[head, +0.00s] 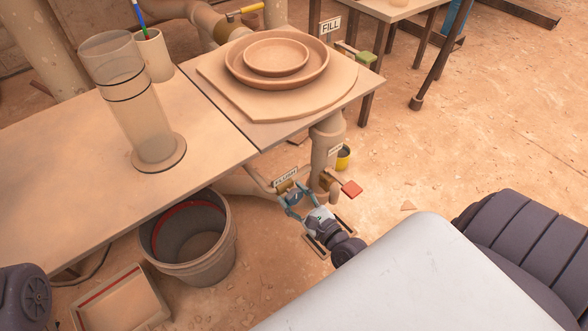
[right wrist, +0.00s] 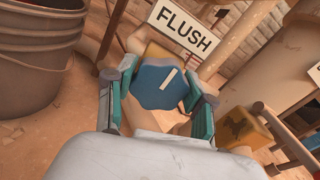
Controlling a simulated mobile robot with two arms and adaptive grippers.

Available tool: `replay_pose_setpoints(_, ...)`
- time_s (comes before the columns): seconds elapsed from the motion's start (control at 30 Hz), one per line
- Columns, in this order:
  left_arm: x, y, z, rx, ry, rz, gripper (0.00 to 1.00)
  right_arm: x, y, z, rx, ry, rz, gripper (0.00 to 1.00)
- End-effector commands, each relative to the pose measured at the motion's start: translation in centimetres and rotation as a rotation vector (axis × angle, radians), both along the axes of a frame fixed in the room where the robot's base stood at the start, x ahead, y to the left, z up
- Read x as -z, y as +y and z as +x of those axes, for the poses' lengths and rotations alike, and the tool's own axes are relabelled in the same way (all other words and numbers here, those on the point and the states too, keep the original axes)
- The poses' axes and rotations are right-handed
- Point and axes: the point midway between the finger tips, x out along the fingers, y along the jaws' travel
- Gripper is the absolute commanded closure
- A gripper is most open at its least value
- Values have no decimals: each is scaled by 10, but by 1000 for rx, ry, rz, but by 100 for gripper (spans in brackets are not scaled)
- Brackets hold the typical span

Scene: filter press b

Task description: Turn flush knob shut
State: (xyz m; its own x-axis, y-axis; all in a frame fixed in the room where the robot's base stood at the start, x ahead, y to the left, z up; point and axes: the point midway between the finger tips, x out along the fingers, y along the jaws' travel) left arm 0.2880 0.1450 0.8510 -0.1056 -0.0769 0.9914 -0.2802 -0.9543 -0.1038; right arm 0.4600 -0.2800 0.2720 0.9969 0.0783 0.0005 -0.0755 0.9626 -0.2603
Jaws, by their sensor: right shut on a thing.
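The blue flush knob (right wrist: 158,88) with a white pointer line shows in the right wrist view, below the white FLUSH sign (right wrist: 182,27). The line slants up to the right. My right gripper (right wrist: 163,100) is shut on the knob, with one teal finger on each side. In the head view my right gripper (head: 294,198) is below the table edge, just under the FLUSH sign (head: 285,177). There the knob is mostly hidden by the fingers. My left gripper is not in view.
A red lever handle (head: 351,188) is close to the right of my right gripper. A bucket (head: 215,268) stands to its left. The table (head: 60,150) above holds a clear cylinder (head: 140,110) and round dishes (head: 276,57). Open floor lies to the right.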

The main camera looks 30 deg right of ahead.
Motion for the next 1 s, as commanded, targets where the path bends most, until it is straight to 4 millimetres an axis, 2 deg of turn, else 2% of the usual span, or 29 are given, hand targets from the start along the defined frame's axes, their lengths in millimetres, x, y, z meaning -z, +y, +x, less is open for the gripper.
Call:
replay_pose_setpoints(0.5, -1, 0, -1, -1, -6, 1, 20, 0, 0, 0, -1, 3, 20, 81)
replay_pose_setpoints(0.53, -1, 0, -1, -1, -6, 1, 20, 0, 0, 0, -1, 3, 20, 41)
replay_pose_setpoints(0.67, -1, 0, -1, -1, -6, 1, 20, 0, 0, 0, 0, 2, 19, 20)
replay_pose_setpoints(1.0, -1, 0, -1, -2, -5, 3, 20, 0, 0, -2, 0, 2, 17, 20)
